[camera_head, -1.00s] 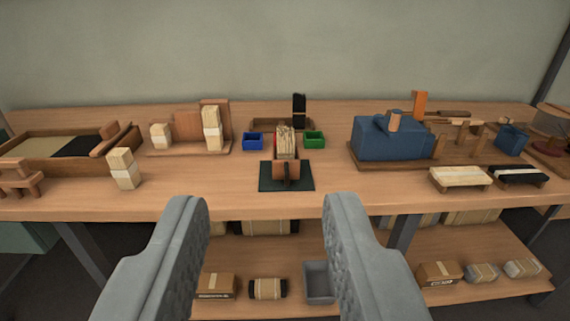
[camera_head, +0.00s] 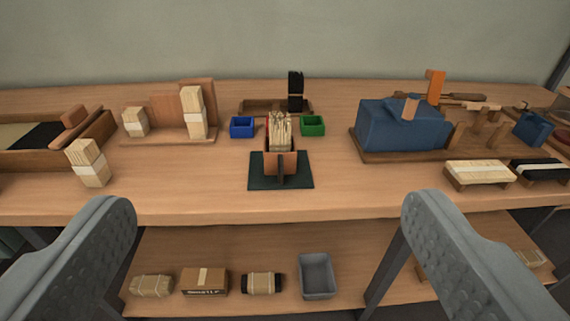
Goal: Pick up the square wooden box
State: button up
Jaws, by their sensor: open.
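A small reddish-brown box (camera_head: 271,164) stands on a dark green mat (camera_head: 300,182) near the front middle of the bench. It looks like the square wooden box, and a bundle of pale bristles (camera_head: 280,132) rises from it. A dark upright strip shows on its front. My gripper (camera_head: 265,215) is open and empty, its two grey fingers wide apart in the lower part of the view. The box lies beyond the fingertips, between them in the picture, and nothing touches it. The back and underside of the box are hidden.
Blue (camera_head: 242,131) and green (camera_head: 312,130) bins flank the bristles. A blue machine (camera_head: 385,128) stands to the right, wooden blocks (camera_head: 90,164) to the left. The bench's front strip (camera_head: 210,207) is clear. A lower shelf holds bundles and a grey bin (camera_head: 317,284).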

jog(key=w+d+f+g, duration=0.1)
jog(key=w+f, duration=0.6)
jog(key=w, duration=0.5)
jog(key=g, duration=0.2)
send_near(280, 154)
jog(key=x, duration=0.5)
jog(key=shift+w+d+f, duration=0.25)
jog(key=shift+w+d, duration=0.05)
jog(key=shift+a+x, duration=0.15)
jog(key=shift+x, duration=1.15)
jog(key=shift+a+x, duration=0.1)
jog(key=shift+x, duration=1.2)
jog(key=c, duration=1.1)
jog(key=shift+c, duration=0.2)
jog(key=shift+r, duration=0.1)
notch_tip(280, 154, up, 10)
